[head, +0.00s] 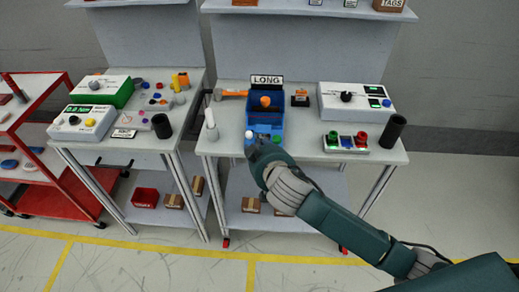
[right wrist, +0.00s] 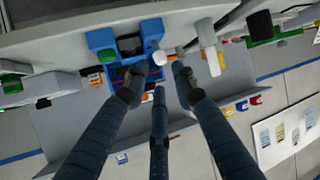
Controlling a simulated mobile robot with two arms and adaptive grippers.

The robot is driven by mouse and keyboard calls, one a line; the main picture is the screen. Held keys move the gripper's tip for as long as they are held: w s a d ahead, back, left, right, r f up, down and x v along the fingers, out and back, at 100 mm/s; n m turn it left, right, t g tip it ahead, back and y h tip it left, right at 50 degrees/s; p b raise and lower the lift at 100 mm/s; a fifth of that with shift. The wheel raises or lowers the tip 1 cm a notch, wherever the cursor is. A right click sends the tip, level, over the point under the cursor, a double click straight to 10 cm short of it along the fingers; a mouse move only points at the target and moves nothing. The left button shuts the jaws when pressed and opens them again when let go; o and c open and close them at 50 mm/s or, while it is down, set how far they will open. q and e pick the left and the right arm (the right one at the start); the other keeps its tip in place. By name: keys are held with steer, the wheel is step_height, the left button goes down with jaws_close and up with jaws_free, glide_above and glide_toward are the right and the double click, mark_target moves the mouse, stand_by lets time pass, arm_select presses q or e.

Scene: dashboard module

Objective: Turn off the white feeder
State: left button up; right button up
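My right gripper (head: 257,155) reaches in over the front edge of the middle table, at the front of a blue bin-like unit (head: 264,108). In the right wrist view its fingers (right wrist: 158,82) are spread, with nothing between them. A small round white knob (head: 249,135) sits at the unit's front left, just beyond the fingertips; it also shows in the right wrist view (right wrist: 159,58). I cannot tell whether a finger touches it. An orange knob (head: 265,101) is at the unit's upper part. No unit is labelled as a white feeder. My left gripper is not in view.
A "LONG" sign (head: 267,79) stands behind the unit. A white upright cylinder (head: 211,124) is at left, a white control box (head: 355,101) with green displays and a black cup (head: 393,132) at right. Another bench with boxes (head: 85,122) and a red cart (head: 45,172) stand left.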

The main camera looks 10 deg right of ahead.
steer(key=v, duration=0.3)
steer(key=shift+s+r, duration=0.15)
steer(key=shift+s, duration=0.2)
steer(key=s+d+f+g, duration=0.1)
steer(key=d+f+g, duration=0.1)
steer(key=f, duration=0.9)
steer(key=s+d+f+g, duration=0.1)
steer(key=d+f, duration=0.2)
steer(key=f, duration=0.7)
steer(key=s+d+f+g+h, duration=0.1)
steer(key=s+d+f+g, duration=0.1)
steer(key=s+f, duration=0.45)
steer(key=s+d+f+g, duration=0.1)
steer(key=s+d+f, duration=0.15)
steer(key=f, duration=0.75)
steer(key=s+f+g, duration=0.2)
steer(key=s+f, duration=0.4)
steer(key=s, duration=0.6)
steer(key=s+d+f+g, duration=0.1)
steer(key=s+f, duration=0.6)
steer(key=s, duration=0.6)
steer(key=s+d+f+g, duration=0.1)
steer(key=s+f, duration=0.5)
steer(key=s, duration=0.6)
steer(key=shift+s+d+f+m+g+b, duration=0.2)
steer(key=shift+s+f+m+g+b, duration=0.15)
steer(key=shift+g, duration=0.45)
